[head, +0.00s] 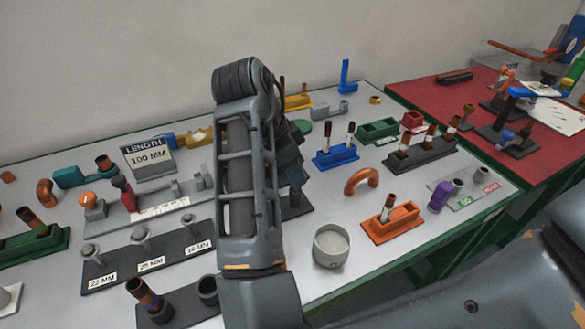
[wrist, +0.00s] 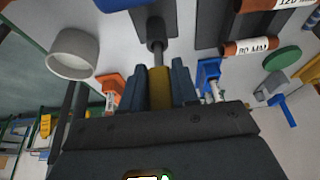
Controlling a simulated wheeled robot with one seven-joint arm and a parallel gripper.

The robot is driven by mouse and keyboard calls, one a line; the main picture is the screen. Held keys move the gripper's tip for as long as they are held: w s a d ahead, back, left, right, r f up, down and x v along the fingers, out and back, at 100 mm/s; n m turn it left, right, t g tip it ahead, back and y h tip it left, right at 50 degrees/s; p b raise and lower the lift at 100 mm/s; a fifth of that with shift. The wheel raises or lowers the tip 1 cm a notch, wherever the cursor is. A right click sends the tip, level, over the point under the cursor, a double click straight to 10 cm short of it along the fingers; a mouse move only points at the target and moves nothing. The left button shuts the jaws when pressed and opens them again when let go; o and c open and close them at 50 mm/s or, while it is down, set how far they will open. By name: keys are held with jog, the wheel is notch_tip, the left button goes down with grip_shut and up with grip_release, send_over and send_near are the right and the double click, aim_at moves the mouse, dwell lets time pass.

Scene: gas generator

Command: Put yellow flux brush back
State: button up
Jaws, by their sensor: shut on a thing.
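The yellow flux brush (wrist: 159,88) is between the two blue-grey fingers of my gripper (wrist: 160,82) in the wrist view. My gripper is shut on its yellow handle. A dark grey cylindrical part (wrist: 156,32) lies in line beyond the handle, against a dark block (wrist: 152,8) at the top edge. I cannot tell whether the brush touches that block. In the head view my gripper (head: 297,176) is partly behind my arm, low above a dark base (head: 297,208). The brush cannot be made out in the head view.
A white cup (head: 331,246) stands in front of the dark base. A copper elbow (head: 361,181), a blue holder (head: 336,157) and an orange holder (head: 391,224) are to the right. A dark size rack (head: 150,258) is to the left. Some bare tabletop lies between them.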

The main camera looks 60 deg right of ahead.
jog(key=shift+f+b, duration=0.3)
jog(key=shift+f, duration=0.15)
jog(key=o, duration=1)
jog(key=shift+c, duration=0.2)
jog(key=v, duration=0.8)
jog(key=shift+p, duration=0.45)
